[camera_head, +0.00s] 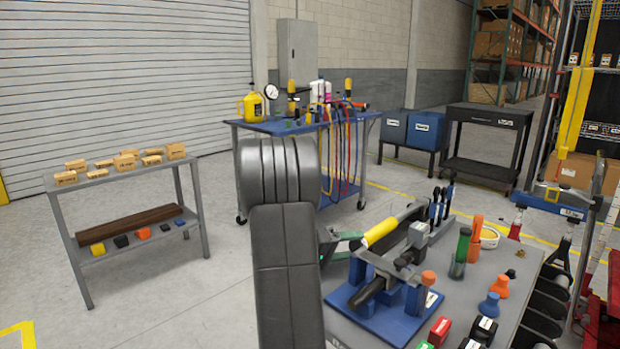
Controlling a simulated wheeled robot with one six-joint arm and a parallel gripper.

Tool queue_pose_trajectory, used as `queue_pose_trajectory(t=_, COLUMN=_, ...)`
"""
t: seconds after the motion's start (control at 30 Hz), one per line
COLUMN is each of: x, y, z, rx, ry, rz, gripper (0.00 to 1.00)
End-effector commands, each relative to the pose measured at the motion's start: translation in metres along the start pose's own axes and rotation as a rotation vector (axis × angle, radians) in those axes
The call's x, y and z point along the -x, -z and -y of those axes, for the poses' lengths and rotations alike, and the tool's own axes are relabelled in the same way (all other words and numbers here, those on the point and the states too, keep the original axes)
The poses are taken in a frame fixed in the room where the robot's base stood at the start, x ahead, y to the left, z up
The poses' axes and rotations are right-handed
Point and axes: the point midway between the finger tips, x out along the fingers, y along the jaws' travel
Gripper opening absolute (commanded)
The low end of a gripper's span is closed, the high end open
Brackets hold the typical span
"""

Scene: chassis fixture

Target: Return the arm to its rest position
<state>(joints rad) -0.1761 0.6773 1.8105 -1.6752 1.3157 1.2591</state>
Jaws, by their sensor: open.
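My arm (284,262) rises in the lower middle of the camera_head view, with a dark grey rounded joint at its top. My gripper (354,246) shows just right of the arm, partly hidden behind it. Its two greenish fingers point right and stand apart, with nothing seen between them. The fingers are near the left edge of the grey workbench, beside the blue fixture (390,318) with its yellow-handled clamp (380,232). I cannot tell the exact gap between the fingers and the fixture.
The grey workbench (452,290) also bears orange, green and blue parts. A small shelf (120,172) with boxes stands left, a blue cart (262,127) with hoses behind, and a black cart (488,120) farther back. Floor is clear between the shelf and my arm.

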Motion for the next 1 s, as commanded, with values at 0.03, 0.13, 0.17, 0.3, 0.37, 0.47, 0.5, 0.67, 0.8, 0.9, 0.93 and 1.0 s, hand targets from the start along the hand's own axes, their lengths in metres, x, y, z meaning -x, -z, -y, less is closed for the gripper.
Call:
queue_pose_trajectory(t=0.03, x=-0.005, y=-0.001, z=0.0, rx=0.0, ry=0.0, rz=0.002, gripper=0.61)
queue_pose_trajectory(t=0.13, x=-0.011, y=0.0, z=0.0, rx=0.0, ry=-0.001, rz=0.001, gripper=0.61)
queue_pose_trajectory(t=0.17, x=-0.012, y=0.0, z=0.0, rx=0.0, ry=-0.001, rz=0.001, gripper=0.61)
queue_pose_trajectory(t=0.3, x=-0.011, y=0.0, z=0.0, rx=-0.009, ry=0.004, rz=-0.001, gripper=0.61)
queue_pose_trajectory(t=0.37, x=-0.011, y=0.0, z=0.0, rx=-0.01, ry=0.004, rz=-0.001, gripper=0.61)
queue_pose_trajectory(t=0.47, x=-0.011, y=0.0, z=0.0, rx=-0.01, ry=0.004, rz=-0.001, gripper=0.61)
queue_pose_trajectory(t=0.5, x=-0.011, y=0.0, z=0.0, rx=-0.01, ry=0.004, rz=-0.001, gripper=0.61)
queue_pose_trajectory(t=0.67, x=-0.007, y=0.0, z=0.001, rx=-0.002, ry=0.001, rz=-0.001, gripper=0.61)
queue_pose_trajectory(t=0.8, x=0.007, y=0.001, z=0.0, rx=0.0, ry=0.001, rz=-0.004, gripper=0.61)
queue_pose_trajectory(t=0.9, x=0.023, y=0.001, z=0.0, rx=0.0, ry=0.002, rz=-0.005, gripper=0.61)
queue_pose_trajectory(t=0.93, x=0.028, y=0.002, z=0.0, rx=0.001, ry=0.002, rz=-0.006, gripper=0.61)
queue_pose_trajectory(t=1.0, x=0.04, y=0.002, z=0.0, rx=0.001, ry=0.001, rz=-0.005, gripper=0.61)
